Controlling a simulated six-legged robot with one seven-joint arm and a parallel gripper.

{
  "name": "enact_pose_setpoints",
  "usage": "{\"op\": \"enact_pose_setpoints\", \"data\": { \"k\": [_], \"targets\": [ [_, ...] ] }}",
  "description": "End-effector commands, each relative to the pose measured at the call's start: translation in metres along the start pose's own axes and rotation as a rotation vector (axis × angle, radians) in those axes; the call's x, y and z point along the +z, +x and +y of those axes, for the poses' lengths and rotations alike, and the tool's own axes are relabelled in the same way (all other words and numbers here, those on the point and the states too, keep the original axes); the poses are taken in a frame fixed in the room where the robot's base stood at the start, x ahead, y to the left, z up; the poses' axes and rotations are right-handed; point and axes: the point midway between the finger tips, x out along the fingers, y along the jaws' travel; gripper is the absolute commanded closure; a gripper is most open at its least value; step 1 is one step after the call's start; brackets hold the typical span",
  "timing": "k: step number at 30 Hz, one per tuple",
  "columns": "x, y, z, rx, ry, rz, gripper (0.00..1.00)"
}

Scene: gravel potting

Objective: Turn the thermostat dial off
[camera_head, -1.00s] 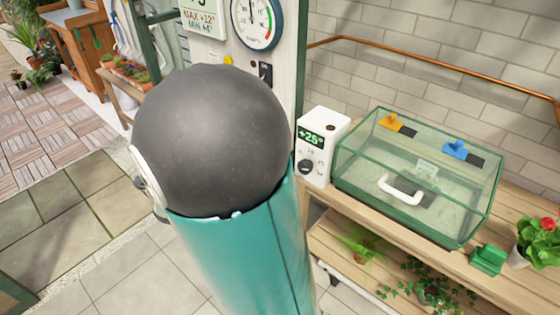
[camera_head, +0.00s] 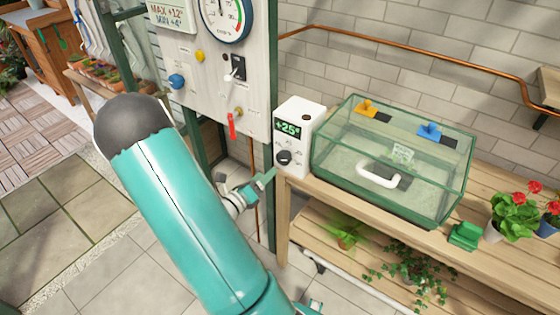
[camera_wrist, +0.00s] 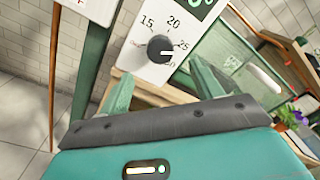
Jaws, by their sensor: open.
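The thermostat is a white box (camera_head: 301,128) on the left end of the wooden bench, with a lit green "+25" display. Its black round dial (camera_head: 284,158) is low on the front face.
A glass propagator (camera_head: 395,160) with a white handle stands right of the thermostat. A panel (camera_head: 205,75) with a gauge, switch and red lever hangs to the left. Potted red flowers (camera_head: 512,215) and a green block (camera_head: 465,236) are at the right.

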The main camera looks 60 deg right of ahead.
Motion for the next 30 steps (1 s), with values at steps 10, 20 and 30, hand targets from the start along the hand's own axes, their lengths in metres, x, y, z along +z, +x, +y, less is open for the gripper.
{"op": "enact_pose_setpoints", "data": {
  "k": [10,20,30],
  "targets": [
    [-0.001,0.068,-0.001,-0.002,-0.001,0.001,0.35],
    [0.000,0.090,0.000,0.002,-0.002,0.000,0.35],
    [0.000,0.090,0.000,0.002,-0.002,0.000,0.66]
  ]
}}
